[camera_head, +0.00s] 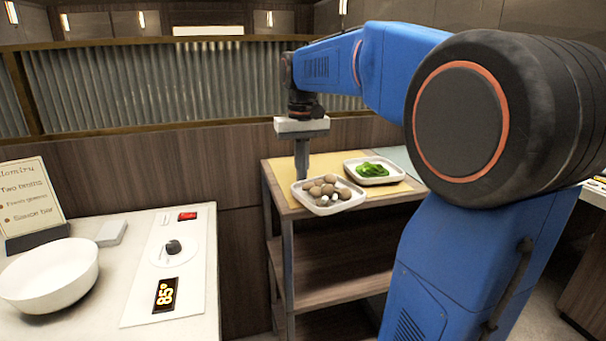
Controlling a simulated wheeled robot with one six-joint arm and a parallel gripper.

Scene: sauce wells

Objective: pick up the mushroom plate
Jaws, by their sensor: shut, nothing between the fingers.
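The mushroom plate (310,201) is a white, square-looking plate with several brown and pale mushrooms (329,187) on it. It rests on a yellow mat at the front left of a wooden shelf cart. My gripper (302,177) points straight down at the plate's back left edge, with its fingers shut. The fingertips look very near the plate's rim. I cannot tell whether they touch it, and the plate looks level on the mat.
A second white plate (395,176) with green peppers (372,169) stands close behind and right on the yellow mat (284,171). The wooden cart (324,262) has lower shelves. At left, a counter (88,290) holds a white bowl (50,284), a control panel and a sign.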

